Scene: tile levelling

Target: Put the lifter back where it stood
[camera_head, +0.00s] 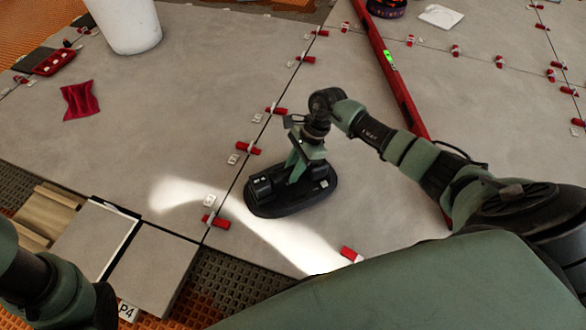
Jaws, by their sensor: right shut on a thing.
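The lifter (268,206) is a black oval tool with a dark pad, low at or just above the large grey tile (350,215) in the middle. I cannot tell whether its pad touches the tile. My right gripper (299,160) is above it and shut on its handle, which the jaws partly hide. My left arm shows at the lower left, but its gripper is not in view.
Red levelling wedges with white clips (247,148) line the tile joints. A red spirit level (392,75) lies to the right. A white bucket (128,28), a red cloth (80,101) and a red tray (54,62) are at the upper left. Loose tiles (152,268) are stacked lower left.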

